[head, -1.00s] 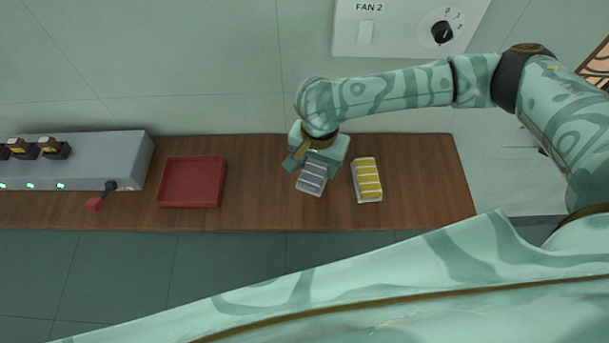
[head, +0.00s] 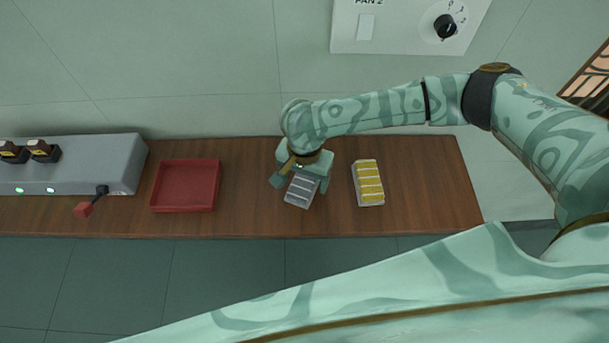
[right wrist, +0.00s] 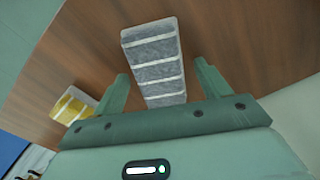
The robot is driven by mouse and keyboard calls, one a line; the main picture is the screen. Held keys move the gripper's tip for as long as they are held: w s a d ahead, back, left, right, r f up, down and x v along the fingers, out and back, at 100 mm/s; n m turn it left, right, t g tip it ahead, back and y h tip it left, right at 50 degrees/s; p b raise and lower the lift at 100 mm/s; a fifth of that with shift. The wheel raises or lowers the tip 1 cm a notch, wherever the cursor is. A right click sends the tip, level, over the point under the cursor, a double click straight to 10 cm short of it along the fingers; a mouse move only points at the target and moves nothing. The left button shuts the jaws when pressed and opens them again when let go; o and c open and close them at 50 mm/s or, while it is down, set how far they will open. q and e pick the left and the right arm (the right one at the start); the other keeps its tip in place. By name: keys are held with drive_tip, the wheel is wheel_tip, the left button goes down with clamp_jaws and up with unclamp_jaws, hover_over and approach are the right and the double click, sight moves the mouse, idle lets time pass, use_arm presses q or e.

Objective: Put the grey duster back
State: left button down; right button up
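The grey duster (head: 300,192), a block with pale stripes, appears to lie on the wooden bench between the red tray and the yellow duster. My right gripper (head: 300,178) is over its far end, pointing down. In the right wrist view the grey duster (right wrist: 153,58) runs between the two fingers of the right gripper (right wrist: 161,78). A gap shows on each side, so the fingers stand open and apart from it. The duster's near end is hidden behind the gripper body. My left gripper is not in view.
The yellow duster (head: 368,183) lies just right of my right gripper. An empty red tray (head: 186,209) is to the left, then a grey device (head: 75,170) with a red-ended lever (head: 84,209). A panel with a knob (head: 445,27) is on the wall. The bench (head: 430,195) is bare at right.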

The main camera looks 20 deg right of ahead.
sight(305, 179)
wheel_tip(305, 179, up, 12)
drive_tip(key=p, duration=0.4)
drive_tip(key=shift+s, duration=0.1)
idle(0.6)
